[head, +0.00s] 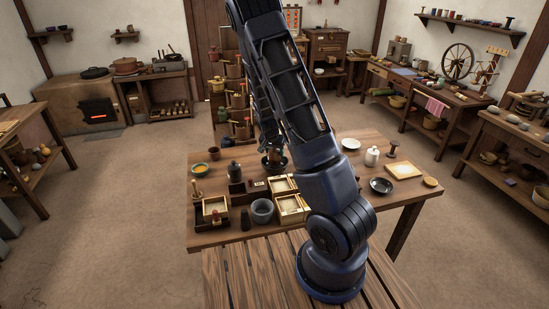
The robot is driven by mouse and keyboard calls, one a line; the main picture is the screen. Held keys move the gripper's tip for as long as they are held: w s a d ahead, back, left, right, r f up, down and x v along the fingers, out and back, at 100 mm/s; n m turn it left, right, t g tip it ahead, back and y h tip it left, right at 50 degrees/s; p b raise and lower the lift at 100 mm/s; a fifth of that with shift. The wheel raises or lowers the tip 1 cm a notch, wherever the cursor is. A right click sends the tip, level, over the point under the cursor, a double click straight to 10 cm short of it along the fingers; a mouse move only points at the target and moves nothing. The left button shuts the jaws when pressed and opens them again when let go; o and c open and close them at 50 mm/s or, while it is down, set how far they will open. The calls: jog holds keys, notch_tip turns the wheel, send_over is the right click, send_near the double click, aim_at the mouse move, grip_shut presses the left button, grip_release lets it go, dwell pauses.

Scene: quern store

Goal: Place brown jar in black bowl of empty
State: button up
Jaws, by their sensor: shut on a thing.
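My gripper (271,149) is at the lower end of my arm, over the middle back of the table, small and partly hidden by the arm. It is shut on a small brown jar (272,158). The jar is at a black bowl (276,167), apparently inside its rim; I cannot tell whether it touches the bottom. Another black dish (381,186) lies on the right of the table, apart from the gripper.

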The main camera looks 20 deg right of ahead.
aim_at(274, 157)
jog(key=shift+f, duration=1.75)
jog(key=shift+f, duration=0.1)
jog(key=o, duration=1.2)
jog(key=shift+o, duration=0.2)
jog(key=s+r+n+y, duration=0.1)
jog(key=s+r, duration=0.6)
jog(key=r, duration=0.3)
jog(key=s+r+n+y, duration=0.1)
jog(key=s+r, duration=0.5)
jog(key=r, duration=0.5)
jog(key=s+r+n+y, duration=0.1)
jog(key=s+r+y, duration=0.1)
jog(key=s+r, duration=0.65)
jog(key=s+r+n, duration=0.2)
jog(key=s+r, duration=0.3)
jog(key=s, duration=0.3)
jog(key=s+r+n+h, duration=0.1)
jog(key=s+r, duration=0.4)
jog(key=s, duration=0.3)
jog(key=shift+n+t, duration=0.4)
